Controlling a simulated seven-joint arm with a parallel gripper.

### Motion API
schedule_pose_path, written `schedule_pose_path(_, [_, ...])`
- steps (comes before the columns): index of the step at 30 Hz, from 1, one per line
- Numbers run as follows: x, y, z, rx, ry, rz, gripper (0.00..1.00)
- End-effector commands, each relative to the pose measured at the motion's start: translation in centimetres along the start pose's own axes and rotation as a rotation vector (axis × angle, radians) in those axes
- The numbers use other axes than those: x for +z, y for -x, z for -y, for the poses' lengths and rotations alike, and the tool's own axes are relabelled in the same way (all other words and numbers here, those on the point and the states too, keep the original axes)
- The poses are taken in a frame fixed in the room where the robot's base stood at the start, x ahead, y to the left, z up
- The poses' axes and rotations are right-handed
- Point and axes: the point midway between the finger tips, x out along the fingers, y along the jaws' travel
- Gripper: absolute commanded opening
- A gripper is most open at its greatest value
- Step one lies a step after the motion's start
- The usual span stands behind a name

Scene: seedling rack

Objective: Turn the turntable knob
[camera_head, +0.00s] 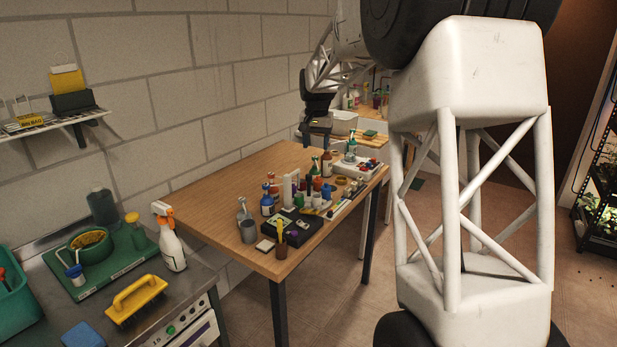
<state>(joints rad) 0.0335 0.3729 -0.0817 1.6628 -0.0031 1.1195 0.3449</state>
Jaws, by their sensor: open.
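A low black box-like unit (294,231) lies near the front of the wooden table, with small coloured parts on its top. It may be the turntable, but I cannot tell for sure. I cannot make out a turntable knob. My gripper (316,137) is at the far end of my arm, dark and small in the view, above the back of the table near the wall. It is open, with nothing seen in it, and is well apart from the black unit. Its fingertips are hard to make out.
Bottles, cups and jars crowd the right side of the wooden table (222,200); its left part is clear. A steel counter at lower left bears a spray bottle (172,245), a yellow-handled tool (136,298) and a green tray. My arm covers the right centre.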

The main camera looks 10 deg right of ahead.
Motion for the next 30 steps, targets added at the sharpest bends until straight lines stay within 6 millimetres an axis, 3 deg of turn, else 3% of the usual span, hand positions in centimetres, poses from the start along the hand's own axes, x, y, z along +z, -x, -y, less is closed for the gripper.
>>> schedule_pose_path(18, [-11.9, -8.6, 3.7, 0.014, -0.087, 0.039, 0.55])
schedule_pose_path(30, [-17.6, -14.5, 5.3, 0.023, -0.137, 0.06, 0.55])
